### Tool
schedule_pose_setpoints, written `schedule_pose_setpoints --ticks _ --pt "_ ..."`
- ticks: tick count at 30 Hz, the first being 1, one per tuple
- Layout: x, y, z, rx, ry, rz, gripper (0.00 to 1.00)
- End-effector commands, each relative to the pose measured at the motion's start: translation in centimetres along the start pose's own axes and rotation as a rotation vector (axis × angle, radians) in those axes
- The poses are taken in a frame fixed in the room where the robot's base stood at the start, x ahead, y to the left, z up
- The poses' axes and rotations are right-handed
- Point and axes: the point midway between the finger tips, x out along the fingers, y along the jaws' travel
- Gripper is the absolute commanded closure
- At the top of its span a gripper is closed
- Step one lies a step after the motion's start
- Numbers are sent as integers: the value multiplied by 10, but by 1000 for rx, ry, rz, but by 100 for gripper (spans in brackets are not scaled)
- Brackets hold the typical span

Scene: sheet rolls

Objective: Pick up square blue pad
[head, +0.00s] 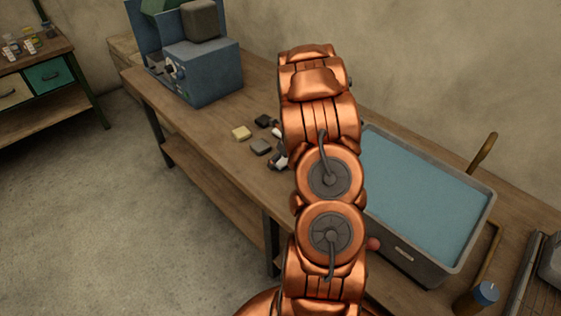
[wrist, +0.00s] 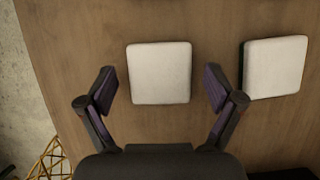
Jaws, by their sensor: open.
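No pad looks clearly blue. In the wrist view, a pale, squarish pad (wrist: 160,73) lies flat on the wooden bench between the fingertips of my gripper (wrist: 160,82). The gripper is open and holds nothing; a gap shows on each side of the pad. A second pale pad (wrist: 275,67) with a dark left edge lies to the right of the right finger. In the head view, a yellowish pad (head: 241,133), a grey pad (head: 261,147) and a dark pad (head: 263,120) lie beside my gripper (head: 278,160), which my arm partly hides.
A blue machine (head: 202,72) stands at the bench's back left. A grey tub (head: 417,258) with a light blue surface inside is right of my arm. A blue-topped cylinder (head: 487,292) is at the lower right. The bench (head: 190,130) is clear left of the pads.

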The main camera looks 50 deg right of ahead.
Motion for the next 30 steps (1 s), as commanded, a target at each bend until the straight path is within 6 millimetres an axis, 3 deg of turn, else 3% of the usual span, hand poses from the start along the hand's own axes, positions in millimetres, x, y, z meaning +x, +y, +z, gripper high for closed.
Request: schedule_pose_setpoints --ticks 4,23,30 --pt "0 0 0 0 0 0 8" --pt "-1 0 0 0 0 0 74" --pt "-1 0 0 0 -1 0 75"
